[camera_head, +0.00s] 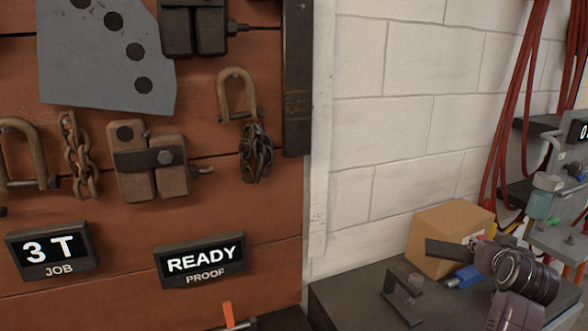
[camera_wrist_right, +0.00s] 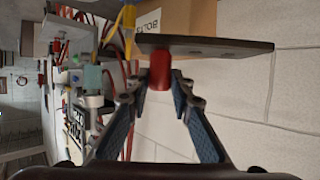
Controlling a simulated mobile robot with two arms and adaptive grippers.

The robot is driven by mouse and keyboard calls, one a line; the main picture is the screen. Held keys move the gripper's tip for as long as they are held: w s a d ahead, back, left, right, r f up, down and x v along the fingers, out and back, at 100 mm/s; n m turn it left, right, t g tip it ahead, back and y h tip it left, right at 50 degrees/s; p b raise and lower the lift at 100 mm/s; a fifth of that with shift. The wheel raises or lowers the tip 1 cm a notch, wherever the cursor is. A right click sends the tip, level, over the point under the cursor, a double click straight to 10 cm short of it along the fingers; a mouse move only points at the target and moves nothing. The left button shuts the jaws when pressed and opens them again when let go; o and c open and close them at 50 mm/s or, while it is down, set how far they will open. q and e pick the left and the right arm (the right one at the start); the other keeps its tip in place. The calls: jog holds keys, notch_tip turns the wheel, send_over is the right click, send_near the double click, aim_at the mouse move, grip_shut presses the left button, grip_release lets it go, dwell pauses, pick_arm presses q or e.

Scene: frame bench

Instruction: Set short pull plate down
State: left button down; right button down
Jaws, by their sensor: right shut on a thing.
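The short pull plate (camera_head: 452,252) is a flat dark plate held beside the front of the cardboard box in the head view. In the right wrist view the plate (camera_wrist_right: 225,48) lies across the top, with holes near one end. My right gripper (camera_wrist_right: 160,82) is shut on it; a red piece (camera_wrist_right: 159,72) sits between the fingertips, against the plate. In the head view my right gripper (camera_head: 470,262) comes in from the lower right, partly hidden by its own wrist. The plate appears above the bench top, apart from it. My left gripper is not in view.
A dark bench top (camera_head: 345,300) carries a small dark metal bracket (camera_head: 405,292) and a cardboard box (camera_head: 432,225). The bench is bare left of the bracket. Red hoses (camera_head: 508,110) hang at the right. Shackles and chains hang on the wooden board (camera_head: 230,225).

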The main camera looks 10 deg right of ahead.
aim_at(444, 256)
jog(key=s+a+n+y, duration=0.1)
jog(key=a, duration=0.1)
jog(key=a+f+n+t+y, duration=0.1)
jog(key=a+n+y, duration=0.1)
jog(key=a, duration=0.1)
jog(key=s+a+f+n+y, duration=0.1)
jog(key=a, duration=0.2)
jog(key=shift+s+a+f+n+t+y, duration=0.15)
jog(key=shift+s+a+n+t+y, duration=0.15)
jog(key=shift+s+y, duration=0.1)
jog(key=s+a+f+n+g+y, duration=0.1)
jog(key=s+a+n+g+y, duration=0.2)
jog(key=s+a+n+y, duration=0.3)
jog(key=s+a+f+n+g+y, duration=0.1)
jog(key=s+a+n+g+y, duration=0.2)
jog(key=s+a, duration=1)
jog(key=a+n+y, duration=0.2)
jog(key=a+y, duration=0.1)
jog(key=a, duration=0.2)
jog(key=shift+a+f+n, duration=0.15)
jog(key=shift+a+n, duration=0.1)
jog(key=shift+n, duration=0.15)
